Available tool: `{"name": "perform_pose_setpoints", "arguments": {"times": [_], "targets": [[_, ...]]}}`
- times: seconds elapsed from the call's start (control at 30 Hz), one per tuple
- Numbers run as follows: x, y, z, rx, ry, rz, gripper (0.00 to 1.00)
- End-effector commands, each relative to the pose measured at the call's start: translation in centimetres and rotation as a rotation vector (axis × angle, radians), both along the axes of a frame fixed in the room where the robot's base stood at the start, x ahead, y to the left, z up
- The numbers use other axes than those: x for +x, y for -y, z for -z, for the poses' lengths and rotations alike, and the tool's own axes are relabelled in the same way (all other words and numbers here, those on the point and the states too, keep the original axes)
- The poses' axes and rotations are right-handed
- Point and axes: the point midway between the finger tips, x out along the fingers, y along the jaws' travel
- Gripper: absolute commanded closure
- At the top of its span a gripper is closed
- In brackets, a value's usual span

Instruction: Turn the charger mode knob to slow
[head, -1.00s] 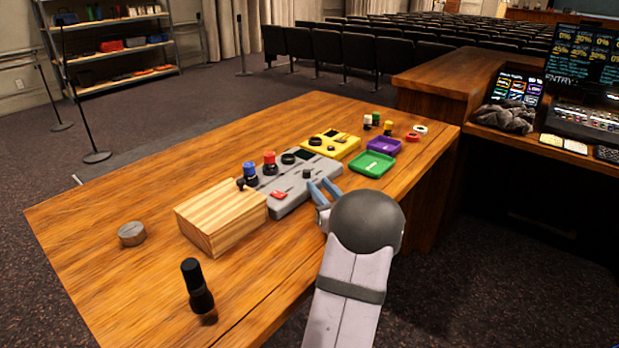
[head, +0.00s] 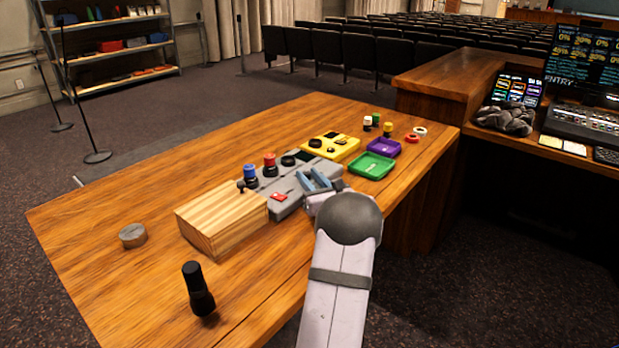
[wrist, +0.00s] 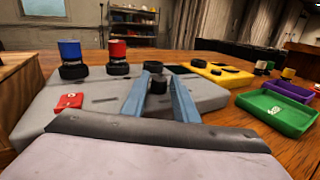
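A grey box (head: 290,202) on the desk carries a small dark knob, which shows in the wrist view (wrist: 158,84). The blue fingers of my gripper (head: 313,180) stand apart on either side of this knob, over the right part of the box. I cannot tell whether they touch it; in the head view they mostly hide it. A yellow box (head: 330,149) behind has dark round knobs on top. No readable label shows which knob is the charger mode knob or where slow lies.
On the grey box are a red button (head: 278,197), a blue-topped part (head: 250,173) and a red-topped part (head: 270,161). A wooden block (head: 220,215) stands at its left. Green (head: 371,166) and purple (head: 384,147) trays lie right.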

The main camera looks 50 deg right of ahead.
Motion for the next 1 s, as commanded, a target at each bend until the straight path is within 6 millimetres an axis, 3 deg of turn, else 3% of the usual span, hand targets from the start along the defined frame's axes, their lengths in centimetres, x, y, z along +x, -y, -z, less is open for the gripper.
{"name": "perform_pose_setpoints", "arguments": {"times": [0.03, 0.13, 0.17, 0.57, 1.0], "targets": [[0.00, -0.01, 0.01, 0.000, 0.000, 0.000, 0.73], [-0.01, -0.02, 0.01, 0.000, 0.000, 0.000, 0.97], [-0.01, -0.02, 0.01, 0.000, 0.000, 0.000, 1.00], [-0.10, 0.13, 0.09, -0.001, -0.001, -0.048, 1.00], [-0.25, 0.58, 0.13, 0.001, -0.001, -0.280, 1.00]]}}
